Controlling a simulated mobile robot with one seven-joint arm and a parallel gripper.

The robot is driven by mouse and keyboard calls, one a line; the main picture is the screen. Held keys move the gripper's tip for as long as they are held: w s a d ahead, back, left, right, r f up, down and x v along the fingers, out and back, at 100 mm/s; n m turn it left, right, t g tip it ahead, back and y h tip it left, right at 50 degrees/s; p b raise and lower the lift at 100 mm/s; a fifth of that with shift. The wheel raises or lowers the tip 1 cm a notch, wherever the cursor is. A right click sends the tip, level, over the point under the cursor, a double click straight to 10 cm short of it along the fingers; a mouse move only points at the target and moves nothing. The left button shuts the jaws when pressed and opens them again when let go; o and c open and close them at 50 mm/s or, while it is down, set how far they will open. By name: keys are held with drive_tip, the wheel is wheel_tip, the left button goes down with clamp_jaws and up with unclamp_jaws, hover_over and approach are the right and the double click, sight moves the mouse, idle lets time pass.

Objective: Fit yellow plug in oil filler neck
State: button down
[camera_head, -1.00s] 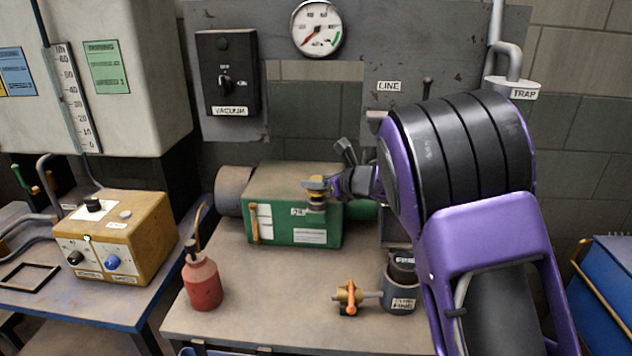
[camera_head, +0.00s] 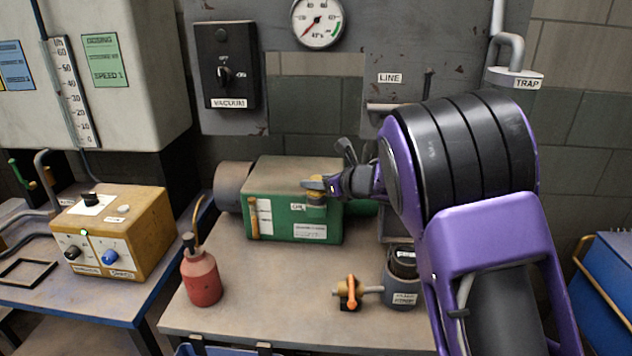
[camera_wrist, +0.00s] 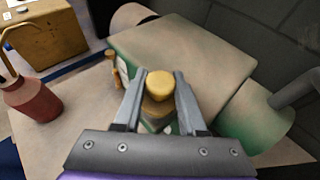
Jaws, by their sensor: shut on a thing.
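My gripper (camera_head: 318,185) is shut on the yellow plug (camera_wrist: 159,86), which sits between the two fingers in the wrist view. In the head view the plug (camera_head: 316,190) shows partly behind the fingers, in front of the green pump housing (camera_head: 275,210). The oil filler neck cannot be made out clearly; something yellowish and grey shows just below the plug in the wrist view. Whether the plug touches the neck I cannot tell. The green housing (camera_wrist: 185,55) also fills the middle of the wrist view.
A red oil can (camera_head: 202,278) stands left of the housing on the bench. An orange-handled valve (camera_head: 350,292) and a grey cup (camera_head: 402,292) stand at the front right. A yellow control box (camera_head: 112,232) sits on the left table. The bench's front middle is clear.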

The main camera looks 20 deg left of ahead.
drive_tip(key=shift+f, duration=0.15)
drive_tip(key=shift+c, duration=2)
unclamp_jaws()
drive_tip(key=v, duration=1.7)
drive_tip(key=shift+d, duration=0.25)
